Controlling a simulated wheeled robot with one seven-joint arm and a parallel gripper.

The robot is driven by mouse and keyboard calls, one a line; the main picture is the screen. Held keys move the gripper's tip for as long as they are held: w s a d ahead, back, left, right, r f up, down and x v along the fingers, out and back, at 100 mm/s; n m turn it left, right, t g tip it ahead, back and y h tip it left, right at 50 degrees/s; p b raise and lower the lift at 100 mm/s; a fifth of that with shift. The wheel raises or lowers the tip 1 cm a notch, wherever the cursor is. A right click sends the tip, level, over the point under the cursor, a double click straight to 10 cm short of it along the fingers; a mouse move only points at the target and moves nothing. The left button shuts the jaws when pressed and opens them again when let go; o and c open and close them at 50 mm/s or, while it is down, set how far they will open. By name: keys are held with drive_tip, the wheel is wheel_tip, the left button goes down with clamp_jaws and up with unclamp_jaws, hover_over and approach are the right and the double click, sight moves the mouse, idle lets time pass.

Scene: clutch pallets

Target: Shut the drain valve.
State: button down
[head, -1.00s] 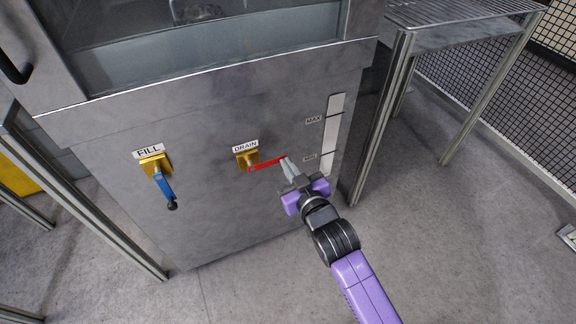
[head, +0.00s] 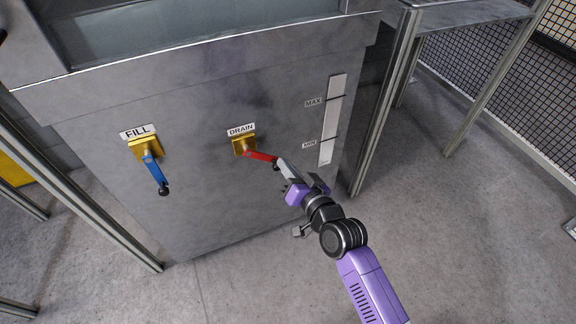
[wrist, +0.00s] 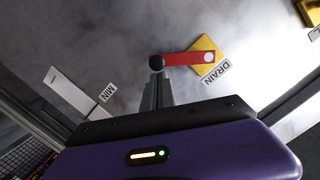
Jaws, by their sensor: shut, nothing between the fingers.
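The drain valve has a brass body (head: 243,146) under a DRAIN label (head: 241,130) on the grey cabinet front. Its red lever (head: 261,156) points right and tilts slightly downward. In the wrist view the red lever (wrist: 184,59) ends in a black knob (wrist: 156,62). My gripper (head: 281,164) is at the lever's outer end in the head view. In the wrist view my gripper's fingertips (wrist: 157,78) are together just beside the knob, with nothing between them. I cannot tell whether they touch the knob.
The fill valve's blue lever (head: 155,173) hangs down to the left, under a FILL label (head: 137,132). A level gauge (head: 332,120) marked MAX and MIN is to the right. A metal table (head: 460,14) stands at the right. Bare floor lies in front of the cabinet.

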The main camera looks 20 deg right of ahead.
drive_tip(key=shift+a+f+m+y+b, duration=0.15)
drive_tip(key=shift+a+f+m+b, duration=0.1)
drive_tip(key=shift+f+m+b, duration=0.35)
drive_tip(key=shift+a+f+m+y+b, duration=0.15)
drive_tip(key=shift+a+f+m+b, duration=0.1)
drive_tip(key=shift+f+m+b, duration=0.35)
drive_tip(key=shift+a+f+m+t+y+b, duration=0.2)
drive_tip(key=shift+a+f+m+b, duration=0.25)
drive_tip(key=shift+a+m+b, duration=0.45)
drive_tip(key=shift+a+f+m+t+y+b, duration=0.2)
drive_tip(key=shift+a+f+m+b, duration=0.3)
drive_tip(key=shift+m, duration=0.75)
drive_tip(key=shift+a+f+m+t+y+b, duration=0.1)
drive_tip(key=shift+a+f+m+t+b, duration=0.2)
drive_tip(key=shift+a+m+b, duration=0.55)
drive_tip(key=shift+m+p, duration=0.3)
drive_tip(key=shift+d, duration=0.1)
